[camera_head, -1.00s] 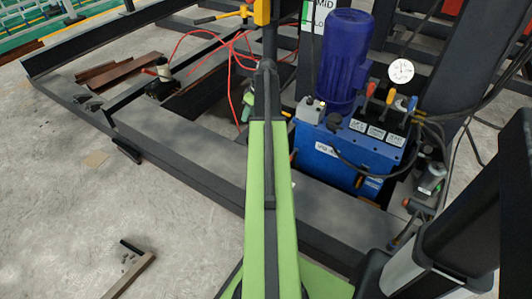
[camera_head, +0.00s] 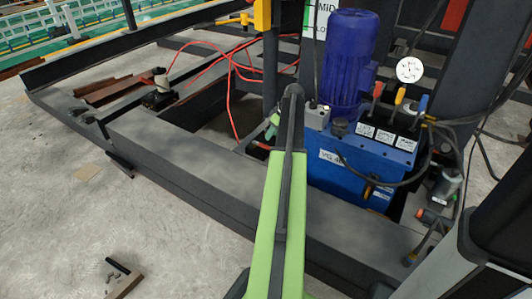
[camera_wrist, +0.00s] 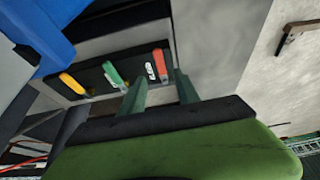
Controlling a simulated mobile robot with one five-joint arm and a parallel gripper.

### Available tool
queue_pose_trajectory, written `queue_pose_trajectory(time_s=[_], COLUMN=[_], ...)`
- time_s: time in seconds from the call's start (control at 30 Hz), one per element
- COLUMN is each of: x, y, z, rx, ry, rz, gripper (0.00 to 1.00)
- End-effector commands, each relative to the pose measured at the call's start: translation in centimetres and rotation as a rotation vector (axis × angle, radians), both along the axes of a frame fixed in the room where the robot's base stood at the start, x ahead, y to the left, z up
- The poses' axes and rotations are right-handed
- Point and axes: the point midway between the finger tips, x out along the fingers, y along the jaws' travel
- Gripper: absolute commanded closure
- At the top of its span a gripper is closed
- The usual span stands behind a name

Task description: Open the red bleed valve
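In the wrist view a red-orange valve handle (camera_wrist: 160,66) stands on a dark strip, at the right end of a row with a green handle (camera_wrist: 113,75) and a yellow-orange handle (camera_wrist: 72,83). My gripper (camera_wrist: 158,88) is open, its two green fingers apart, with nothing between them that I can make out. The red-orange handle shows just beyond the gap between the fingertips; I cannot tell whether they touch it. In the head view my gripper (camera_head: 272,125) is small and partly hidden by my arm, left of the blue hydraulic unit.
The blue hydraulic unit (camera_head: 330,177) carries a purple-blue motor (camera_head: 348,62), a round gauge (camera_head: 409,69) and red, orange and blue levers on top. Dark steel beams (camera_head: 190,150) surround it. Red hoses (camera_head: 229,85) lie behind my gripper. Concrete floor (camera_head: 50,210) is open at the left.

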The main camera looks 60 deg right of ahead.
Motion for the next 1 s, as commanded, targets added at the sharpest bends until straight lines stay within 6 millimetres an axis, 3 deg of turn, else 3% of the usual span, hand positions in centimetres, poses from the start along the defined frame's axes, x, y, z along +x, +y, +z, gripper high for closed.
queue_pose_trajectory(time_s=[0.03, 0.3, 0.67, 0.97, 1.0], x=[0.5, 2.6, 3.1, 3.0, 3.0], y=[-0.1, -0.1, -0.1, -0.1, -0.1], z=[-2.2, -7.1, -7.5, -7.5, -7.5], rx=[0.000, 0.000, 0.001, 0.001, 0.001], ry=[0.000, 0.001, 0.001, 0.001, 0.001], rz=[0.000, 0.000, -0.002, -0.002, -0.002], gripper=[0.62, 0.62, 0.62, 1.00, 1.00])
